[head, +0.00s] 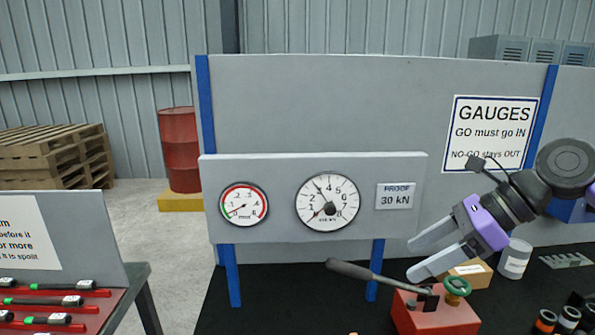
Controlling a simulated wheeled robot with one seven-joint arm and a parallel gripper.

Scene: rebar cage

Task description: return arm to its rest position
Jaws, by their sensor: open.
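My gripper (420,256) is in the right half of the head view, at the end of my purple and dark arm, with its two pale fingers pointing left and down. The fingers are apart with nothing between them. I cannot tell the exact gap to the block. Most of my arm is beyond the right edge.
The red block has a dark lever (370,277) and a green handwheel (457,287). A rack of tools (60,302) is at the left. A GAUGES sign (490,130) hangs on the grey board.

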